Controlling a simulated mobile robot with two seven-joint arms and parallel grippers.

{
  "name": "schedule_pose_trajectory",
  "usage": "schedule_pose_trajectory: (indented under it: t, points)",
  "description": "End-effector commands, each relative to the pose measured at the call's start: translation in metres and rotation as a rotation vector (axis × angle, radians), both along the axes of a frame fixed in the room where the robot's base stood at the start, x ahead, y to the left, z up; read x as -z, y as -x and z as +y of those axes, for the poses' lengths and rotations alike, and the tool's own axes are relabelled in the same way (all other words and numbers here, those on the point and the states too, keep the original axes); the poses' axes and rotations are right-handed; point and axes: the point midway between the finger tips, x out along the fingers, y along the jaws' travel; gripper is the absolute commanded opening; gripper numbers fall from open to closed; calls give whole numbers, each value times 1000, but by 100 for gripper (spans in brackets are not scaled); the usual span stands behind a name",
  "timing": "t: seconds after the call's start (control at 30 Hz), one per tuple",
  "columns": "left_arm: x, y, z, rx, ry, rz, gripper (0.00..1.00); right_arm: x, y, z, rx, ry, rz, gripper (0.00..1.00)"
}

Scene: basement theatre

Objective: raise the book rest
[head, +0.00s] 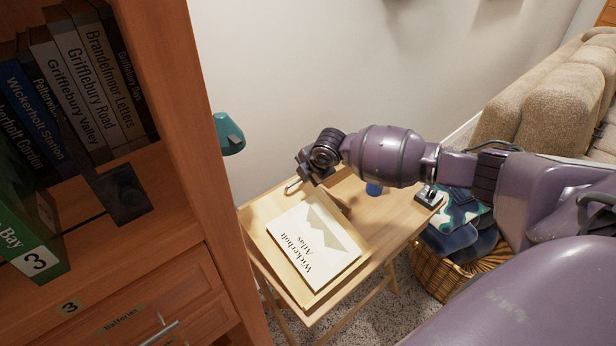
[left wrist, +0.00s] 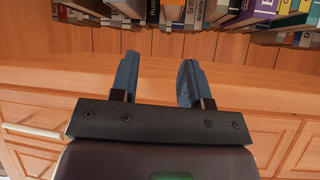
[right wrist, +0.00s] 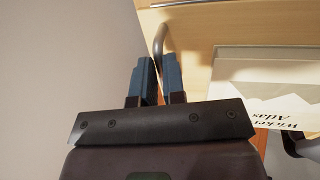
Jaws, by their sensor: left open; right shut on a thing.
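The book rest (head: 262,238) is a pale wooden board on a small folding table (head: 392,226); its tilt is hard to judge. A white book titled Wickerholt Atlas (head: 312,243) lies on it and also shows in the right wrist view (right wrist: 262,115). My right gripper (head: 298,182) is at the rest's far left corner, shut on a curved metal rod (right wrist: 159,38) beside the board (right wrist: 185,55). The fingers (right wrist: 160,75) are close together around the rod's lower end. My left gripper (left wrist: 158,78) is open and empty, facing a wooden bookcase; I cannot make it out in the head view.
The bookcase (head: 185,130) with several books stands close on the left. A teal lamp shade (head: 228,134) is behind the table. A wicker basket (head: 430,270) and sofa (head: 565,105) are right.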

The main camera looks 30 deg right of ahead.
Motion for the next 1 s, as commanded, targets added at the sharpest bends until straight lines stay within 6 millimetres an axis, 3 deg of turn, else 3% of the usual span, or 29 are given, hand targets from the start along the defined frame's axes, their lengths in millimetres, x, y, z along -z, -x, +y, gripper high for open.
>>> schedule_pose_trajectory:
  t: [0.03,0.4,0.57,1.0]
  points:
    - [-13,-2,1,-2,0,-16,43,-17,3,-1,-1,-3,-32,0]
    - [-33,8,6,-13,-3,-17,43,-47,29,-4,-2,-20,-151,0]
    - [-39,13,8,-17,-5,-12,43,-53,38,-5,-1,-20,-147,0]
    - [-56,3,7,-13,-5,-36,43,-53,48,-7,1,-18,-138,0]
